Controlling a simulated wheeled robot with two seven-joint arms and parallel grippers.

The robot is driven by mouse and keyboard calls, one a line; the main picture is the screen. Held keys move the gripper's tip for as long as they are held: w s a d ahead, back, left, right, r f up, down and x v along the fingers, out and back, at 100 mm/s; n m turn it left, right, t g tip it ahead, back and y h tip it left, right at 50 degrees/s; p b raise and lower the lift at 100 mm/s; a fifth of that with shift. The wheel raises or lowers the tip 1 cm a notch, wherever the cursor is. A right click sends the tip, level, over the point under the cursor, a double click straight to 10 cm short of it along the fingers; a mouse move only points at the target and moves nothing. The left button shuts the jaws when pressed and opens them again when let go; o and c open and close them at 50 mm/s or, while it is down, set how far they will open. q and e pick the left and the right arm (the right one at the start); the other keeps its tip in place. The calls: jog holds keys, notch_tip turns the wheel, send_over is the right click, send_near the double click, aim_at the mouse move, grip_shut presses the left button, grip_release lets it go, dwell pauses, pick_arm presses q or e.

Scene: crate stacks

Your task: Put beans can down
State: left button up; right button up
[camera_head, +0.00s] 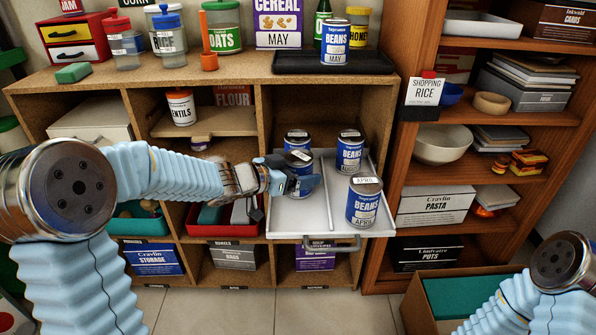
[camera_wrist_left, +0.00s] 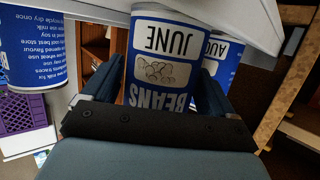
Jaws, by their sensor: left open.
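A blue and white beans can (camera_head: 299,159) stands at the front left of a pulled-out white tray (camera_head: 329,196). In the left wrist view this can (camera_wrist_left: 163,45) shows upside down, labelled JUNE. My left gripper (camera_head: 305,184) is open, with its fingers on either side of this can; whether they touch it I cannot tell. A second can (camera_head: 297,136) stands behind it; its label starts with AU in the wrist view (camera_wrist_left: 224,50). In the right half stand another can (camera_head: 349,154) and, in front, an APRIL can (camera_head: 363,207). My right gripper is out of view.
A MAY beans can (camera_head: 334,45) stands on a black tray (camera_head: 290,63) on the shelf top, beside jars and a cereal box (camera_head: 278,22). A thin divider splits the white tray. A brown shelf unit (camera_head: 393,160) stands close on the right.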

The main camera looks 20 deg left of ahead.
pick_arm(q)
jog(key=shift+a+r, duration=0.1)
jog(key=shift+r, duration=0.2)
jog(key=p+v, duration=0.2)
jog(key=v, duration=0.9)
jog(key=shift+s, duration=0.45)
